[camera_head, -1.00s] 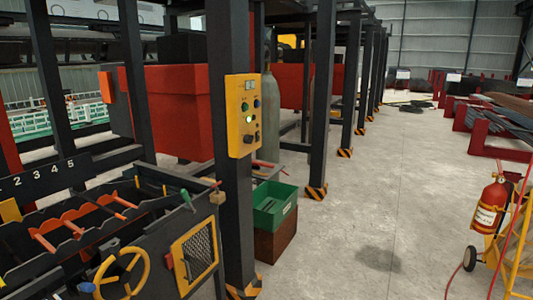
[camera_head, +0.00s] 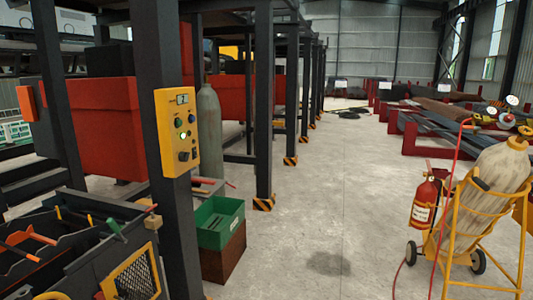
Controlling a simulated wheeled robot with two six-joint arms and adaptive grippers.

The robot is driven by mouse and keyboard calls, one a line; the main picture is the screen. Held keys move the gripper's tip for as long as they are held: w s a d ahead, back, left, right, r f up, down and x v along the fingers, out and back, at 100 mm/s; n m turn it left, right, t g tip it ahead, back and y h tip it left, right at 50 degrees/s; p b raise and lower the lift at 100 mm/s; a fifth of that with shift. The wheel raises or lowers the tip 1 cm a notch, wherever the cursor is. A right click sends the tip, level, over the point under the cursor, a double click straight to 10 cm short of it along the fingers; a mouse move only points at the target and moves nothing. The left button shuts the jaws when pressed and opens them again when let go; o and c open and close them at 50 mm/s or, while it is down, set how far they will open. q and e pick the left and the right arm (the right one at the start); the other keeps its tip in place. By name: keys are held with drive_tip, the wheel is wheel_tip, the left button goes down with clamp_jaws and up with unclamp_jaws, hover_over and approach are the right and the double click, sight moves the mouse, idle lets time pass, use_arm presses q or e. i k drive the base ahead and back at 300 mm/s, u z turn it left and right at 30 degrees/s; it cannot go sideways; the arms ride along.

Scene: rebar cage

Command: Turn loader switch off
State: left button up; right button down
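A yellow control panel (camera_head: 177,132) is mounted on a dark steel post (camera_head: 152,60) left of centre. It has a small display (camera_head: 182,99) at the top, a few buttons, a lit green light (camera_head: 183,135) and a dark rotary knob (camera_head: 184,156) near the bottom. No label naming the loader switch is legible at this size. Neither of my grippers is in view.
A green bin (camera_head: 219,222) on a brown box stands right of the post. A grey gas cylinder (camera_head: 209,130) is behind it. A fire extinguisher (camera_head: 424,202) and a yellow cylinder cart (camera_head: 462,225) stand at the right. The middle floor is clear.

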sight(182, 155)
drive_tip(key=z, duration=0.75)
drive_tip(key=i, duration=0.85)
drive_tip(key=z, duration=0.6)
drive_tip(key=i, duration=1.15)
drive_tip(key=u, duration=0.45)
drive_tip(key=i, duration=0.85)
drive_tip(key=u, duration=0.75)
